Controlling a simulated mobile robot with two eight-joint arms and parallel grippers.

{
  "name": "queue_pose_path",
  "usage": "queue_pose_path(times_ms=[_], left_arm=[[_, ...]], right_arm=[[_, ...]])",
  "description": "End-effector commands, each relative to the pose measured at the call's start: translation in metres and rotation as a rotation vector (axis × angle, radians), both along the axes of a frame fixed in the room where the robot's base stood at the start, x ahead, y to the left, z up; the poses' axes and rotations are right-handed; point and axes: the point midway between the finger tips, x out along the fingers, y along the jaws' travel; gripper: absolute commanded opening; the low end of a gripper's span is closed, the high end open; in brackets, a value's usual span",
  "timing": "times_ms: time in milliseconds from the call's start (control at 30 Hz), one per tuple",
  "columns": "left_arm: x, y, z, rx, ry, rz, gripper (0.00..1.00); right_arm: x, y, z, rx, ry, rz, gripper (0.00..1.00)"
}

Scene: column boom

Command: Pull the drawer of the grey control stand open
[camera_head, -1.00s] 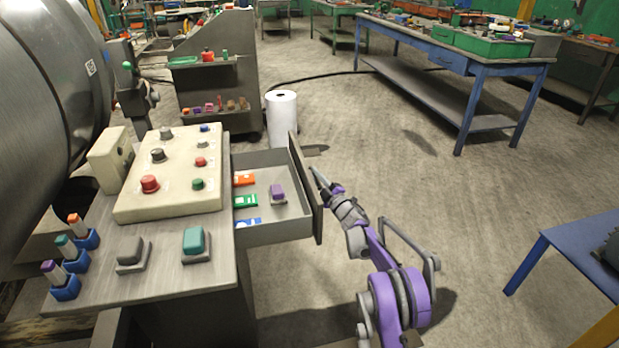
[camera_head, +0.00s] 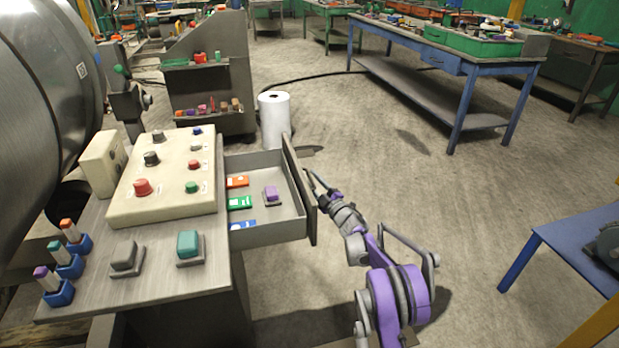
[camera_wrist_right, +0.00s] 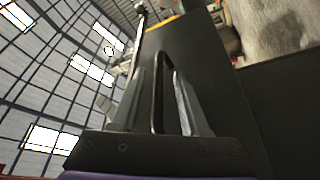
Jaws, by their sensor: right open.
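The grey control stand (camera_head: 75,290) is at the left in the head view. Its drawer (camera_head: 270,239) is pulled out to the right, and its inside shows. The drawer's dark front panel (camera_head: 300,190) also fills much of the right wrist view (camera_wrist_right: 205,70). My right gripper (camera_head: 316,180) is at the outer side of this panel. In the right wrist view, its two fingers (camera_wrist_right: 160,105) are apart, with the dark bar handle (camera_wrist_right: 160,75) between them. I cannot tell whether either finger touches the handle. My left gripper is not in view.
The drawer holds orange, green and blue flat pieces and a purple-topped block (camera_head: 271,194). A white roll (camera_head: 274,120) stands behind the drawer. A blue workbench (camera_head: 465,100) is at the back right and a blue table (camera_head: 565,240) at the right. Floor between is clear.

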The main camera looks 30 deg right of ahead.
Motion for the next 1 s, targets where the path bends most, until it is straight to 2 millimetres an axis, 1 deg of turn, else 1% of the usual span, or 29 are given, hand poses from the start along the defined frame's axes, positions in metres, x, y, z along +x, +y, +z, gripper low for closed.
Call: queue_pose_path(times_ms=[33,200,300,400,567,1000], left_arm=[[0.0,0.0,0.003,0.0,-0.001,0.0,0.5],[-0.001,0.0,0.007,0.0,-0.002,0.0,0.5],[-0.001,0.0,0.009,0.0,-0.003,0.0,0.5],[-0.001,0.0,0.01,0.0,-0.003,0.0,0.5],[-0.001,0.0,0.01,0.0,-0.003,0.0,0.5],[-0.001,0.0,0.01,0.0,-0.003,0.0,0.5]], right_arm=[[-0.011,-0.002,0.0,-0.001,-0.001,-0.002,0.45],[-0.046,-0.004,-0.008,-0.001,0.0,-0.002,0.45],[-0.063,-0.004,-0.012,-0.001,0.0,-0.002,0.45],[-0.075,-0.005,-0.015,-0.001,0.0,0.0,0.45],[-0.084,-0.005,-0.017,0.0,0.0,0.0,0.45],[-0.084,-0.005,-0.018,0.0,0.0,0.0,0.45]])
